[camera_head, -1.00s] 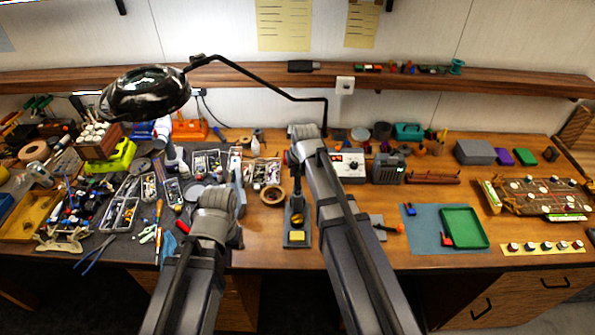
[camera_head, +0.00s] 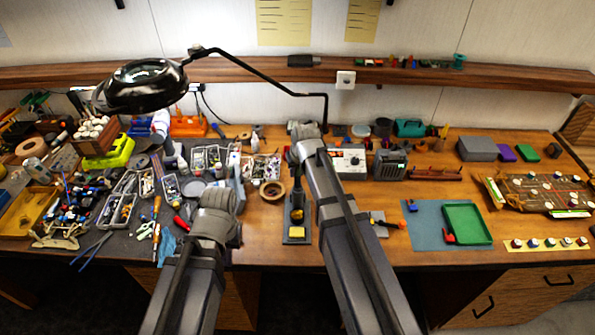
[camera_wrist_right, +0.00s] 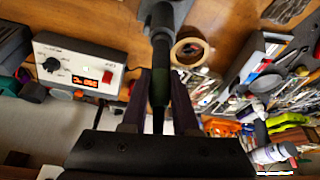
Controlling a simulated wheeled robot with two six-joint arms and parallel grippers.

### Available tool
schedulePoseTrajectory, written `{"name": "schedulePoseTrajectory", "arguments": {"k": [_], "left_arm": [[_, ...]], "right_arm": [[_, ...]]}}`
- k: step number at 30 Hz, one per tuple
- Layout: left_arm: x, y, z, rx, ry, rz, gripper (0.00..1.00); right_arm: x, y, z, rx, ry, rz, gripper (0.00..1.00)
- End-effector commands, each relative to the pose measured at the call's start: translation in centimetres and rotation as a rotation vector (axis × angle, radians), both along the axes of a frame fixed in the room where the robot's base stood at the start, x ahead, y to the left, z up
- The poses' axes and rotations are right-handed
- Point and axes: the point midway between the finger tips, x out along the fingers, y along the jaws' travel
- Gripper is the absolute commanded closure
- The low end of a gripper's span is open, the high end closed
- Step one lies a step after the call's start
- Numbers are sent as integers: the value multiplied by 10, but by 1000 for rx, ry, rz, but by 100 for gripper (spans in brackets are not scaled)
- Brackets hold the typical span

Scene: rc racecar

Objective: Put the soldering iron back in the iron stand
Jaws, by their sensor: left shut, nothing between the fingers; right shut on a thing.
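The iron stand (camera_head: 297,236) is a small grey base with a yellow sponge and a brass coil, at the bench's front middle. My right gripper (camera_head: 293,155) is above and behind it, its fingers mostly hidden by my arm. In the right wrist view the right gripper (camera_wrist_right: 160,95) is shut on the soldering iron (camera_wrist_right: 160,60), a dark, slim handle. The iron runs towards a grey part of the stand (camera_wrist_right: 170,12). Whether its tip is inside the holder is unclear. My left gripper (camera_head: 222,200) is shut and empty, left of the stand; its fingertips are hard to see.
A tape roll (camera_head: 271,190) lies just left of the stand. The white soldering station (camera_head: 346,160) stands behind to the right. A magnifier lamp (camera_head: 145,85) hangs over the cluttered left side. A blue mat (camera_head: 425,228) with a green tray (camera_head: 467,224) lies to the right.

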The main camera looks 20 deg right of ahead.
Motion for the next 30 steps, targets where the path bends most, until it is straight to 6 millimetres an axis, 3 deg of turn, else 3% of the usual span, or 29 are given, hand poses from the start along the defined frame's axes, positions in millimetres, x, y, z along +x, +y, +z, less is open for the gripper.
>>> {"name": "schedulePoseTrajectory", "arguments": {"k": [1,2,11,16,23,30], "left_arm": [[0,0,0,0,0,0,100],[0,0,0,0,0,0,100],[0,0,0,0,0,0,100],[0,0,0,0,0,0,100],[0,0,0,0,0,0,100],[0,0,0,0,0,0,100]], "right_arm": [[0,0,0,0,0,0,100],[0,0,0,0,0,0,71],[0,0,0,0,0,0,37],[0,0,0,0,0,0,37],[0,0,0,0,0,0,12],[0,0,0,0,0,0,12]]}}
